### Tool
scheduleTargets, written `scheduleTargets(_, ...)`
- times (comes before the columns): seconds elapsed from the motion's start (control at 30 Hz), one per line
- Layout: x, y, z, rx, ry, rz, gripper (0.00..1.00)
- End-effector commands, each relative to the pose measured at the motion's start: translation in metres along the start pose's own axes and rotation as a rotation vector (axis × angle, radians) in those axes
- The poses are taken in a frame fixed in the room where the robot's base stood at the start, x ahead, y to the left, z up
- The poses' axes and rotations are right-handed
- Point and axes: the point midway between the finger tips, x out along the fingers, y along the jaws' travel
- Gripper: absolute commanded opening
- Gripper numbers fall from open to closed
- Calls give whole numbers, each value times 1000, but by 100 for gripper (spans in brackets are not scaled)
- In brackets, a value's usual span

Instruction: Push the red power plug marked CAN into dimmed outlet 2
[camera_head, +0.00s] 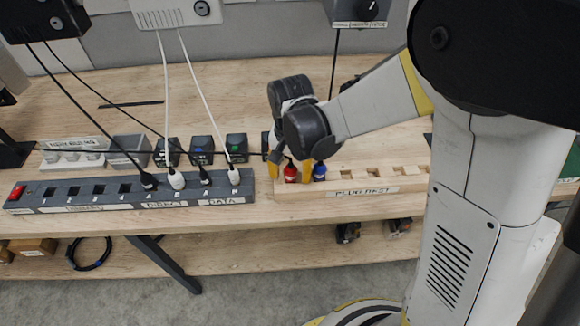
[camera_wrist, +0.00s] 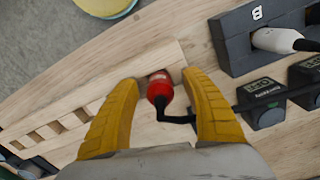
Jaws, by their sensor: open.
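The red plug (camera_head: 291,173) stands at the left end of the wooden plug rest (camera_head: 364,190); its marking is not readable. In the wrist view, the red plug (camera_wrist: 160,85) sits between the two yellow fingers of my gripper (camera_wrist: 163,80), with gaps on both sides. My gripper (camera_head: 288,168) is open and low over the rest in the head view. The grey power strip (camera_head: 150,205) lies to the left. Its left part has several empty outlets, and the second from the left (camera_head: 73,190) appears to be outlet 2.
A blue plug (camera_head: 319,171) stands just right of the red plug. White and black plugs with cords fill the strip's right part. A red switch (camera_head: 17,192) is at its left end. Several small adapters (camera_head: 202,151) stand behind the strip. A black cord leads from the red plug.

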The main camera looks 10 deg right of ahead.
Motion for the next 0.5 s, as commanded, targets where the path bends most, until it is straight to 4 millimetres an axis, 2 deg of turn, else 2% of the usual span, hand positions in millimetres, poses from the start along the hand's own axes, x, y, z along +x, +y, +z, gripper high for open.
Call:
scheduleTargets(0.27, 1, 0, 0, 0, 0, 0, 55)
scheduleTargets(0.43, 1, 0, 0, 0, 0, 0, 4)
scheduleTargets(0.47, 1, 0, 0, 0, 0, 0, 0)
scheduleTargets(0.5, 1, 0, 0, 0, 0, 0, 0)
